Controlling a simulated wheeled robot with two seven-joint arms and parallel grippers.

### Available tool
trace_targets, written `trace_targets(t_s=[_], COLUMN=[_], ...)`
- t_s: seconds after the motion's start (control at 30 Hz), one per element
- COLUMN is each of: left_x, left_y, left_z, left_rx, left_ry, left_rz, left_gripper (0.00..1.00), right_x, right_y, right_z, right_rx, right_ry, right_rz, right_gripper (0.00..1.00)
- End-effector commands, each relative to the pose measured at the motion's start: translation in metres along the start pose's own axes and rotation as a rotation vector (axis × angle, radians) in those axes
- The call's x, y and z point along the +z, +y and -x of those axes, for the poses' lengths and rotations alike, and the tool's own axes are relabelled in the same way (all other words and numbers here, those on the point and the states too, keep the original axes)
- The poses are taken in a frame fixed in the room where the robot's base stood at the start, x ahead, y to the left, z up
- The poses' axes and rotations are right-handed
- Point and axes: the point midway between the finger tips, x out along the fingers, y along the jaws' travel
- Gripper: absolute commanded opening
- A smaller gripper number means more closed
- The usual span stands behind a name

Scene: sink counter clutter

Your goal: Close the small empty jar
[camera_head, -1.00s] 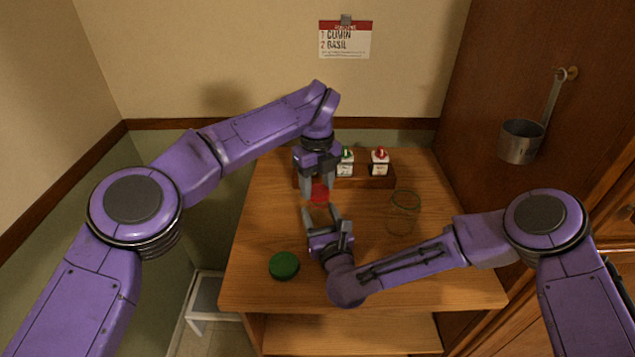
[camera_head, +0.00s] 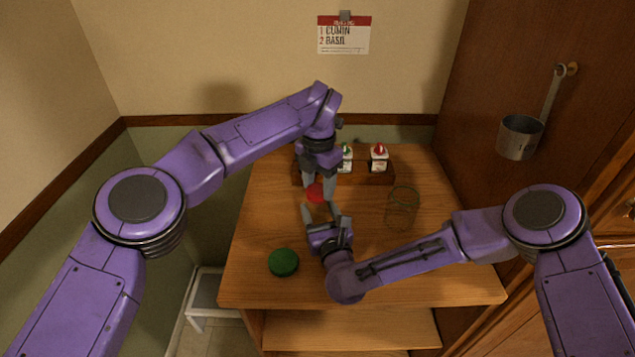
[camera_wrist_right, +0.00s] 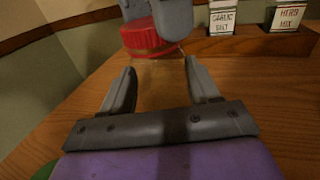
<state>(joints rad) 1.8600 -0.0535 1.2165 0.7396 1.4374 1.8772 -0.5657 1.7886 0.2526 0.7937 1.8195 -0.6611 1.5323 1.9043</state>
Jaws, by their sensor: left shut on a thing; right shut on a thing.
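The small jar is clear and hard to see; its body (camera_wrist_right: 158,88) shows faintly between the right fingers in the right wrist view. My right gripper (camera_head: 320,208) is shut on the jar near the middle of the table. A red lid (camera_head: 315,193) is at the jar's top, and it also shows in the right wrist view (camera_wrist_right: 148,38). My left gripper (camera_head: 318,184) points down and is shut on this red lid. Whether the lid is fully seated is unclear. A green lid (camera_head: 283,262) lies on the table at front left.
Another clear jar with a greenish rim (camera_head: 403,190) stands to the right. A wooden rack (camera_head: 362,181) at the back holds spice containers, one with a red top (camera_head: 379,152). A metal cup (camera_head: 519,137) hangs on the right wall. The table's (camera_head: 245,235) front left is mostly clear.

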Motion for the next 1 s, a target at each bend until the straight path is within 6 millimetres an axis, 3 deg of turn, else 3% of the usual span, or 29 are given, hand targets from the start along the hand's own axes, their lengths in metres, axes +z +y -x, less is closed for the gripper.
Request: trace_targets(t_s=[0.6,0.8,1.0], left_x=[-0.0065,-0.0078,-0.008], left_y=[-0.0038,-0.0029,-0.0027], left_z=[-0.0007,-0.0009,-0.0008], left_rx=[0.002,0.002,0.002], left_ry=[0.001,0.002,0.002], left_rz=[-1.982,-2.341,-2.401], left_gripper=[0.25,0.25,0.25], right_x=[-0.0006,-0.0007,-0.0007], right_y=[0.0001,0.0002,0.0003], right_z=[0.0003,0.0004,0.0005], right_rx=[0.0,0.001,0.001], right_ry=[0.002,0.002,0.002], right_rz=[0.0,0.0,0.0], right_gripper=[0.0,0.0,0.0])
